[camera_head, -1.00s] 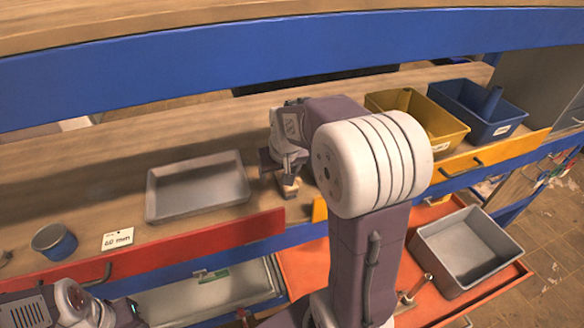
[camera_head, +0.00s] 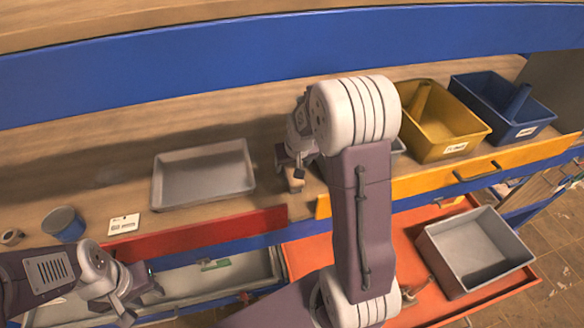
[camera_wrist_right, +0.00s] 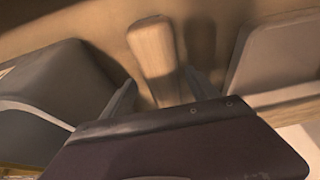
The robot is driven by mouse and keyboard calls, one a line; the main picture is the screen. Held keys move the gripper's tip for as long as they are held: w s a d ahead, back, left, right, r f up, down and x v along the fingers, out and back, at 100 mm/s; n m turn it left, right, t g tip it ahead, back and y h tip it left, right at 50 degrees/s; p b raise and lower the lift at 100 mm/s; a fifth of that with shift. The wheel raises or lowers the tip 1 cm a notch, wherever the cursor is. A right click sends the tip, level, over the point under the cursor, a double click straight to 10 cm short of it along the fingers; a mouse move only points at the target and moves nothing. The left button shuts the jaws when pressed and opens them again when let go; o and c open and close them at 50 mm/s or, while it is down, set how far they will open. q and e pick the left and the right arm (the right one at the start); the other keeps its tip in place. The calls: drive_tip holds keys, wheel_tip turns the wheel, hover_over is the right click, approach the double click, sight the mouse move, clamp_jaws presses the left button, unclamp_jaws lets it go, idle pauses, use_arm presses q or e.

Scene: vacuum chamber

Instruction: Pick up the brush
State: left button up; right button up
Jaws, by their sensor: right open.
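The brush shows as a light wooden handle (camera_wrist_right: 155,50) in the right wrist view, upright in the picture between my right fingers. In the head view its wooden part (camera_head: 295,179) shows just below my right gripper (camera_head: 289,160), on the workbench. My right gripper is open, and its two fingers (camera_wrist_right: 162,92) stand apart on either side of the handle's near end, not closed on it. The brush's other end is hidden by the gripper body. My left gripper (camera_head: 142,300) is low at the left, empty, with its fingers apart.
A grey tray (camera_head: 203,188) lies left of the brush. A blue-grey cup (camera_head: 64,224), tape roll (camera_head: 11,237) and label card (camera_head: 124,224) lie further left. Yellow (camera_head: 445,120) and blue (camera_head: 502,103) bins stand right. A grey bin (camera_head: 475,250) sits in the open red drawer (camera_head: 420,302).

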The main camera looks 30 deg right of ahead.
sight(288, 166)
drive_tip(key=shift+w+f, duration=0.1)
drive_tip(key=shift+f, duration=0.3)
drive_tip(key=shift+a, duration=0.3)
drive_tip(key=shift+d, duration=0.15)
clamp_jaws()
use_arm(q)
drive_tip(key=shift+s+a, duration=0.1)
drive_tip(key=shift+a, duration=0.15)
drive_tip(key=shift+f, duration=0.1)
